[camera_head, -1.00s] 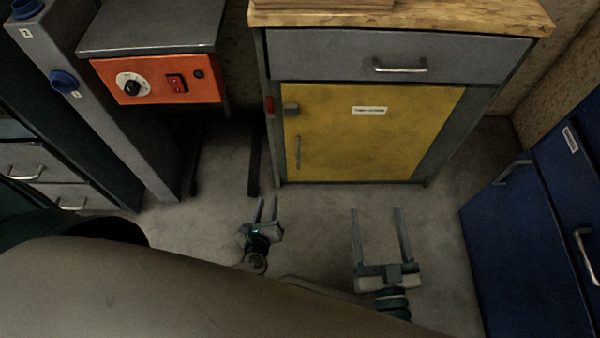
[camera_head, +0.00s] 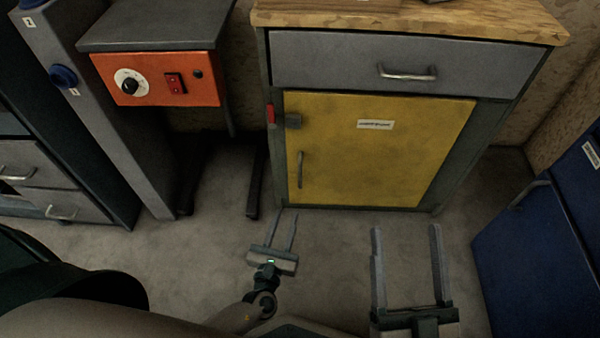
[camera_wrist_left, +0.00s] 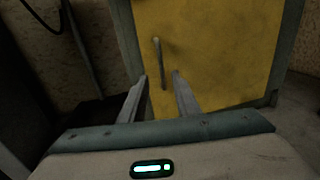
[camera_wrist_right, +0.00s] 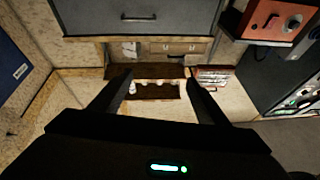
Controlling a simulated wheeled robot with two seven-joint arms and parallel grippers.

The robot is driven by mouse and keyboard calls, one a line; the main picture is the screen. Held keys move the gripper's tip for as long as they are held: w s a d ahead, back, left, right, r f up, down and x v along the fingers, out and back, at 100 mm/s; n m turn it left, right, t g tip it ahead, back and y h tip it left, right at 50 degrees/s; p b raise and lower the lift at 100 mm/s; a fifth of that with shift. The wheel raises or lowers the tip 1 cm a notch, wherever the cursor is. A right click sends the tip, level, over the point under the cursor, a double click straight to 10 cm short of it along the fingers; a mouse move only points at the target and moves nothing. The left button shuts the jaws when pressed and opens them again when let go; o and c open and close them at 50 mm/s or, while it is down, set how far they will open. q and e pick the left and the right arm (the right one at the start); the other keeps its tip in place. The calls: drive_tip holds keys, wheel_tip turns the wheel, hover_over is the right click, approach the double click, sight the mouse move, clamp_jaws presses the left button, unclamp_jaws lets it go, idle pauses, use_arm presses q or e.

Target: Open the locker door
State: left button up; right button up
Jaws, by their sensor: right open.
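The locker with the yellow door (camera_head: 375,150) stands ahead, its door shut in its dark frame. My left gripper (camera_head: 287,216) is open and empty, in front of and below the handle in the head view. In the left wrist view the handle (camera_wrist_left: 159,62) shows ahead, between the fingertips and apart from them. My right gripper (camera_head: 406,228) is open and empty, in front of the locker's right part.
A grey drawer (camera_head: 400,66) and wooden top sit above the door. An orange control box (camera_head: 157,79) and grey post stand at left. A blue cabinet (camera_head: 535,250) stands at right, near my right gripper. Bare floor (camera_head: 200,260) lies before the locker.

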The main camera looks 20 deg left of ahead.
sight(300, 174)
use_arm(q)
drive_tip(key=w, duration=0.5)
drive_tip(key=w+a+b, duration=0.1)
drive_tip(key=w, duration=0.9)
drive_tip(key=shift+w+a, duration=0.15)
drive_tip(key=shift+w, duration=0.2)
drive_tip(key=shift+w+b, duration=0.35)
drive_tip(key=shift+w, duration=0.45)
use_arm(e)
drive_tip(key=shift+s+d+r+t+y, duration=0.2)
drive_tip(key=shift+r+t, duration=0.3)
drive_tip(key=shift+r, duration=0.2)
drive_tip(key=shift+s+d+r+t+y, duration=0.1)
drive_tip(key=shift+s+d+r+t, duration=0.15)
drive_tip(key=shift+r+t, duration=0.35)
drive_tip(key=shift+s+d+r+t+y, duration=0.15)
drive_tip(key=shift+r+t, duration=0.25)
drive_tip(key=shift+r, duration=0.4)
use_arm(q)
clamp_jaws()
